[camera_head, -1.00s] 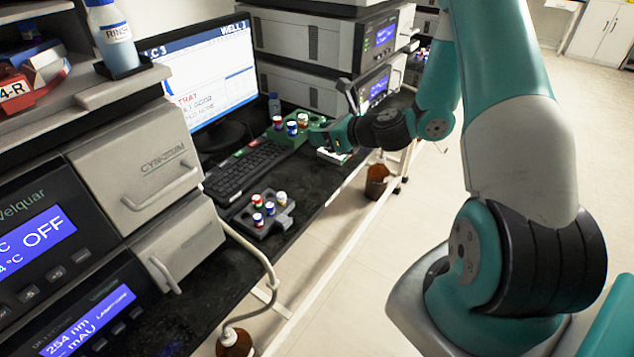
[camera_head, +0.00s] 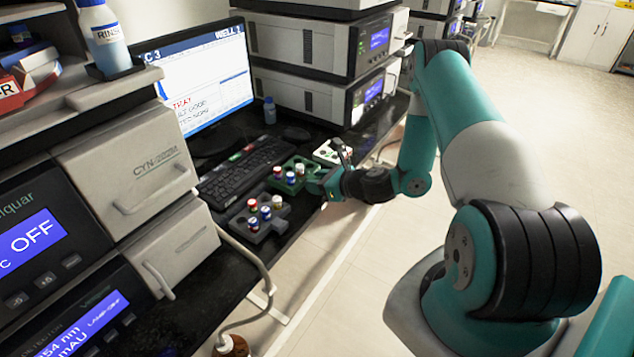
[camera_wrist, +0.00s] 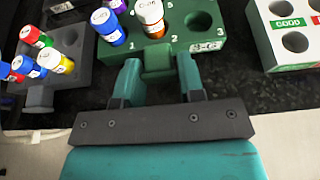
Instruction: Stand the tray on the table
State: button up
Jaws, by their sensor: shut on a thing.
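The green tray (camera_head: 290,188) holds several capped vials and is close beside the grey tray (camera_head: 268,230) on the black table (camera_head: 300,228). The tray looks level. I cannot tell whether its underside touches the table.
The grey tray with several vials is at left in the wrist view (camera_wrist: 62,86). A white tray (camera_head: 326,153) stands behind to the right. The keyboard (camera_head: 246,172), monitor (camera_head: 195,85) and small bottle (camera_head: 269,110) are behind. The table's front edge is close.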

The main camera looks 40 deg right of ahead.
jog(key=shift+f+b, duration=0.45)
jog(key=shift+f, duration=0.15)
jog(key=o, duration=0.9)
jog(key=shift+s+a, duration=0.1)
jog(key=shift+o, duration=0.2)
jog(key=shift+f, duration=0.1)
jog(key=shift+d, duration=0.2)
